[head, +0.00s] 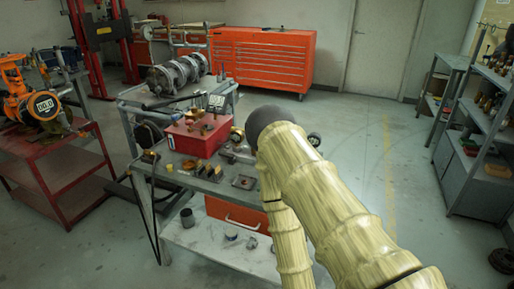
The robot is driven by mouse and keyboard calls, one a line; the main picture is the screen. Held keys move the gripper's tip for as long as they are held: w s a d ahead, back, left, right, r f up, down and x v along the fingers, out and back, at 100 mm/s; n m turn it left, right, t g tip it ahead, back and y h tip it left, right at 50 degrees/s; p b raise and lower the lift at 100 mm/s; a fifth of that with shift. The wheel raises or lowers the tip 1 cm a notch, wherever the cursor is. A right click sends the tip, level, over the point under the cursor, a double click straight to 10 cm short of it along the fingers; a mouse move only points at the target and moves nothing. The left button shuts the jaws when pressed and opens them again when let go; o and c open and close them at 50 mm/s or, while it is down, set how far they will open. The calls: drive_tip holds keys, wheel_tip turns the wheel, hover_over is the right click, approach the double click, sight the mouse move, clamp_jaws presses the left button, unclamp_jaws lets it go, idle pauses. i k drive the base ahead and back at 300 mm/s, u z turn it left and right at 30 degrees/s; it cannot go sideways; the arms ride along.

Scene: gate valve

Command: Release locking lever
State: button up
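An orange valve-like assembly (18,78) with a wheel-shaped part stands on a red cart at the far left. A round gauge or display (45,104) reading about 00.0 is on its front. I cannot make out a locking lever on it for certain. A long thin dark bar (172,102) lies behind a red box on the middle workbench; I cannot tell whether it is a lever. My pale, ribbed arm reaches up from the lower right, well to the right of the orange assembly. I cannot see my gripper's fingers.
The grey workbench (172,178) holds a red box (197,136) and several small metal parts. The red cart (62,172) is at left. A grey bench behind carries a large metal assembly (176,74). A red tool cabinet (262,56) and right-hand shelves (476,150) border open floor.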

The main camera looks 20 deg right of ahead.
sight(230, 156)
drive_tip(key=z, duration=0.2)
drive_tip(key=i, duration=0.25)
drive_tip(key=z, duration=0.25)
drive_tip(key=k, duration=1.35)
drive_tip(key=u, duration=0.65)
drive_tip(key=i, duration=1.75)
drive_tip(key=z, duration=0.55)
